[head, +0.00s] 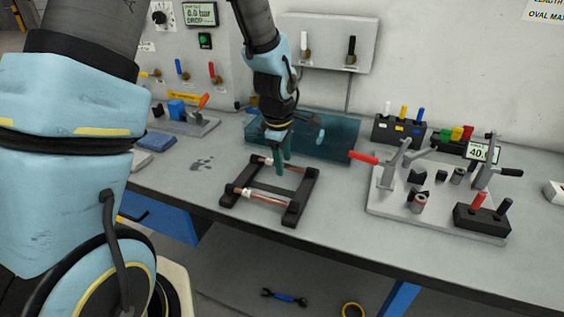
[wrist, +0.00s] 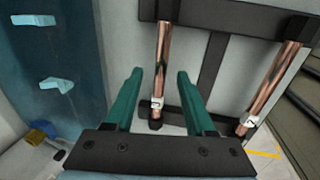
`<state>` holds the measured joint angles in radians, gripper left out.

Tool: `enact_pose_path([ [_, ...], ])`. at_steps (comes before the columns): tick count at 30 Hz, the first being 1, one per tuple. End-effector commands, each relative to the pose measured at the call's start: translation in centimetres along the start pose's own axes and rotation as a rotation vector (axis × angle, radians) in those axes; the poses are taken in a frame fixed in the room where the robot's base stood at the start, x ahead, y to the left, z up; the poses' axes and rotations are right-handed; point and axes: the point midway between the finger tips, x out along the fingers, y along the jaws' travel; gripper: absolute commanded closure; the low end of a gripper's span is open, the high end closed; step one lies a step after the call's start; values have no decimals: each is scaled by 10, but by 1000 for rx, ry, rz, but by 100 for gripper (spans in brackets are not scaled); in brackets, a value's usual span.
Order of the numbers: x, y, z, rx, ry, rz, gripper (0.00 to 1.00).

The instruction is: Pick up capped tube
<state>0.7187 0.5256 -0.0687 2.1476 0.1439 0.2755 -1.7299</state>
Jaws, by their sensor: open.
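Two copper tubes lie across a black rack (head: 292,203) on the bench. The near tube (head: 266,198) is plain in the head view; the far one (head: 268,161) is partly hidden behind my gripper. In the wrist view, one tube (wrist: 164,60) lines up with the gap between my fingertips, and the other tube (wrist: 274,85) is to the right. Each has a white band near its lower end. I cannot tell which one is capped. My gripper (head: 282,172) points down above the rack's far side. Its teal fingers, also in the wrist view (wrist: 160,76), are open and empty.
A translucent teal tray (head: 345,146) stands just behind the rack. A blue-topped fixture (head: 180,120) is at the left. The bench front edge runs close to the rack.

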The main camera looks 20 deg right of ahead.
Motion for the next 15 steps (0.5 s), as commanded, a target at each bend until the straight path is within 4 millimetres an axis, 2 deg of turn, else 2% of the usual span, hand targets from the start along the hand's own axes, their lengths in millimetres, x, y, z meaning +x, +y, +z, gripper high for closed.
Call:
enact_pose_path([
  [7,2,0,0,-1,0,0,45],
  [15,2,0,0,0,0,0,75],
])
